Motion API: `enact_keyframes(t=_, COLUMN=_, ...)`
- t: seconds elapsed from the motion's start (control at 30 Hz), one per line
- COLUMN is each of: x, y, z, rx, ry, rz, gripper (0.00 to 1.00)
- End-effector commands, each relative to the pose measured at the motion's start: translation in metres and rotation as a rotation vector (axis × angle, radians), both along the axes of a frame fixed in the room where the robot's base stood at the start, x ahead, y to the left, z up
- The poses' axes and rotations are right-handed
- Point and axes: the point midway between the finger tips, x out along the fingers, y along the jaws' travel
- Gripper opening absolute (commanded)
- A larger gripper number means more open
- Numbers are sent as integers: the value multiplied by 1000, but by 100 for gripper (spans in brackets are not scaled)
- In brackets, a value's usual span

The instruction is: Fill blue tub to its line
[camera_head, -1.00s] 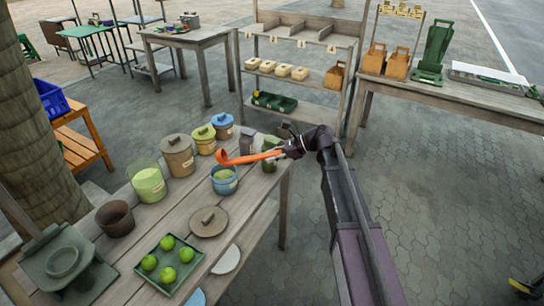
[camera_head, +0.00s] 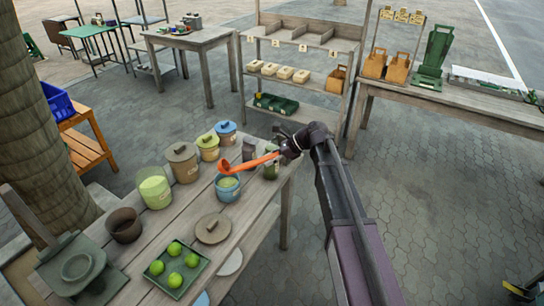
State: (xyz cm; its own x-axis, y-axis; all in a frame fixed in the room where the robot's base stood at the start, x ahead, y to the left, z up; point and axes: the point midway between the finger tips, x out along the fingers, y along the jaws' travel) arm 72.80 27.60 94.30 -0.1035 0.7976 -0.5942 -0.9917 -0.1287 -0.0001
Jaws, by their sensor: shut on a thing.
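My gripper (camera_head: 284,152) is shut on the handle of an orange ladle (camera_head: 258,162). The ladle reaches left, and its bowl (camera_head: 225,168) is over the far rim of the open blue tub (camera_head: 228,193), at its upper left in the picture. Whether it touches the rim, and what the bowl holds, I cannot tell. The tub stands upright on the wooden table and has green contents and a pale label. Its fill line is too small to make out. A clear container (camera_head: 154,188) with pale green contents stands at the left.
Lidded brown (camera_head: 183,163), yellow (camera_head: 208,147) and blue (camera_head: 226,133) pots stand behind the tub. A loose round lid (camera_head: 213,229), a green tray (camera_head: 160,285) of green fruit and a brown pot (camera_head: 124,226) are in front and left. Dark containers stand near my gripper.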

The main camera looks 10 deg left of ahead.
Motion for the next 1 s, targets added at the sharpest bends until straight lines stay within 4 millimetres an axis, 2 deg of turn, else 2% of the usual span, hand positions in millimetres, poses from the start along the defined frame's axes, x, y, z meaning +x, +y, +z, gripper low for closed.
enact_keyframes(t=0.03, x=0, y=1, z=8, rx=-14, ry=-2, rz=0, gripper=0)
enact_keyframes(t=1.0, x=-3, y=20, z=60, rx=-339, ry=-45, rz=3, gripper=0)
